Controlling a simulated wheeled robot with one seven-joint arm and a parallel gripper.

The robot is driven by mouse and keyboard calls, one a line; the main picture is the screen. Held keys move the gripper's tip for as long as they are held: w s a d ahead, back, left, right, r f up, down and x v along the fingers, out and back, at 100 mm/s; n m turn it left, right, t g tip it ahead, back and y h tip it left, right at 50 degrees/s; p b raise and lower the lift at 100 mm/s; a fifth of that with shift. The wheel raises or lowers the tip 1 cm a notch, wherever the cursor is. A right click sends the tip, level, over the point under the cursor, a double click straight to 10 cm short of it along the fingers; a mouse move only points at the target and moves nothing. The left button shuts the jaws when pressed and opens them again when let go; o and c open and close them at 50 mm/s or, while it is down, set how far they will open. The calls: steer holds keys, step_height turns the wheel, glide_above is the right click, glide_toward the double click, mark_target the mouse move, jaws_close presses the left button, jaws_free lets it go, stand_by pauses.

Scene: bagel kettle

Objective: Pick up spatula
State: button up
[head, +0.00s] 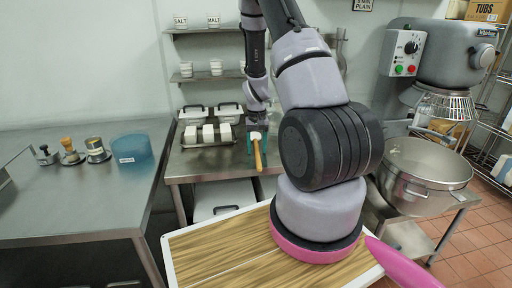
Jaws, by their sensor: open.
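The spatula (258,157) is in the head view on the steel table (215,166). Its wooden handle points towards me, and a pale part shows at its far end. My gripper (257,142) reaches down from above at the spatula's far end. Its teal fingers show on both sides of the spatula, apart from each other. They are small in the picture, and I cannot tell whether they touch it. My own arm stands in front and hides part of the table's right side.
Left of the spatula is a tray with white blocks (208,133), with lidded containers (229,112) behind. A steel counter (70,205) on the left holds a blue tub (131,147) and small tools. A mixer (455,60) and steel bowl (425,165) stand right. Shelves (205,76) hang above.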

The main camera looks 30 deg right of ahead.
jaws_close()
stand_by(1.4)
